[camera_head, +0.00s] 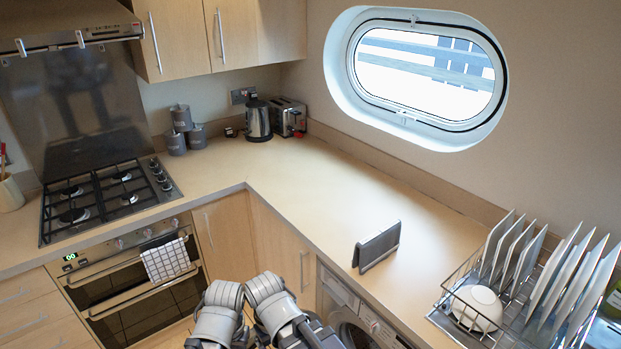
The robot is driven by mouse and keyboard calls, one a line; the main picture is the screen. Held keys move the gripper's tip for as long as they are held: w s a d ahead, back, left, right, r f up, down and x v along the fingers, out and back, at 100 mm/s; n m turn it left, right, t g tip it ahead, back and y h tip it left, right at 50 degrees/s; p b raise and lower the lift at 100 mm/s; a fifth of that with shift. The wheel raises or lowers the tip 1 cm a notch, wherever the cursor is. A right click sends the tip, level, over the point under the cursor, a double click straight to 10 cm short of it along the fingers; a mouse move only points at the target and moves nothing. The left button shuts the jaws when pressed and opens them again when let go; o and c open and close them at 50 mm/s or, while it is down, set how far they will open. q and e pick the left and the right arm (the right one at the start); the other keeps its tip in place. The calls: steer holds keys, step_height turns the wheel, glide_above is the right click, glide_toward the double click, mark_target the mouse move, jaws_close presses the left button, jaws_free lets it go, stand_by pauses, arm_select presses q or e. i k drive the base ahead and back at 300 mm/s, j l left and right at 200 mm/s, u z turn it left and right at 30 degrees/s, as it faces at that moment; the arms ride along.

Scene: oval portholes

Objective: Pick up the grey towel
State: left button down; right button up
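A dark grey flat piece (378,247) stands upright on a thin frame on the right-hand counter, near its front edge. It may be the grey towel hung on a stand, but I cannot tell whether it is cloth. A white and grey checked towel (166,260) hangs over the oven door handle at the left. My two folded arms show at the bottom middle, below the counter and apart from both of these things. I cannot make out either gripper's fingers in this view.
A dish rack (458,309) with several plates and a white bowl (475,307) stands at the right. A kettle (257,119), a toaster (288,116) and grey canisters (181,118) fill the back corner. The counter (320,190) between is clear. The gas hob (105,197) is left.

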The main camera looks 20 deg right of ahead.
mark_target(378, 247)
steer(key=z, duration=0.9)
steer(key=i+j+z, duration=0.1)
steer(key=j+z, duration=0.65)
steer(key=j, duration=0.15)
steer(key=j+z, duration=0.4)
steer(key=j, duration=0.6)
steer(key=k+j+z, duration=0.15)
steer(key=j, duration=1.05)
